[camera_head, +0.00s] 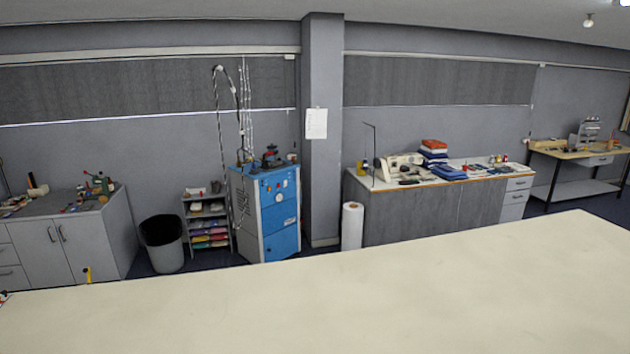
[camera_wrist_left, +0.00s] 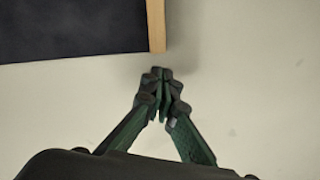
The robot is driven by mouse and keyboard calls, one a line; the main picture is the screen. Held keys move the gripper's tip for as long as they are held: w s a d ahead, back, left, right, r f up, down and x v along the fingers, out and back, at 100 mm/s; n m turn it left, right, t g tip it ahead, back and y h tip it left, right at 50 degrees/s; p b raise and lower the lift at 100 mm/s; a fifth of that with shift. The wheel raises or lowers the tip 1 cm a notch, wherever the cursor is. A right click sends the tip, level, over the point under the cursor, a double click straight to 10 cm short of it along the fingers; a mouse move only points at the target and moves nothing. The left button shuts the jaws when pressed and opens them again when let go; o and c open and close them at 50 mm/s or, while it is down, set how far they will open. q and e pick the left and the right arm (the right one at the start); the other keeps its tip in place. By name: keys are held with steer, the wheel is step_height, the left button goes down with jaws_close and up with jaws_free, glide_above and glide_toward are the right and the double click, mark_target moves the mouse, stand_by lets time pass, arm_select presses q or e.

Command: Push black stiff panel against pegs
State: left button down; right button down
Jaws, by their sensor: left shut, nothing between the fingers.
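In the left wrist view a black flat panel (camera_wrist_left: 70,28) lies at the upper left on the pale table. A narrow wooden strip (camera_wrist_left: 156,25) runs along its right edge. My left gripper (camera_wrist_left: 161,75) is shut and empty, its tips just below the strip's lower end in the picture, with a small gap showing. Whether the tips touch the table cannot be told. The panel is not in the head view. No pegs can be made out for certain. My right gripper is in neither view.

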arm_select(q)
steer(key=shift+f, duration=0.75)
steer(key=shift+r+p, duration=0.25)
steer(key=shift+p, duration=0.25)
stand_by(0.4)
steer(key=shift+s, duration=0.15)
steer(key=shift+s+p, duration=0.7)
steer(key=shift+p, duration=0.3)
steer(key=shift+s+d+f+p, duration=0.1)
steer(key=shift+s+f+p, duration=0.1)
steer(key=shift+s+p, duration=0.3)
steer(key=shift+r, duration=0.15)
steer(key=shift+w+r+p, duration=0.4)
steer(key=shift+r+p, duration=0.55)
steer(key=shift+r, duration=0.05)
steer(key=shift+w+r+p, duration=0.35)
steer(key=shift+r+p, duration=0.55)
steer(key=shift+r, duration=0.15)
steer(key=shift+w+r+p, duration=0.4)
steer(key=shift+r+p, duration=0.55)
steer(key=shift+r, duration=0.05)
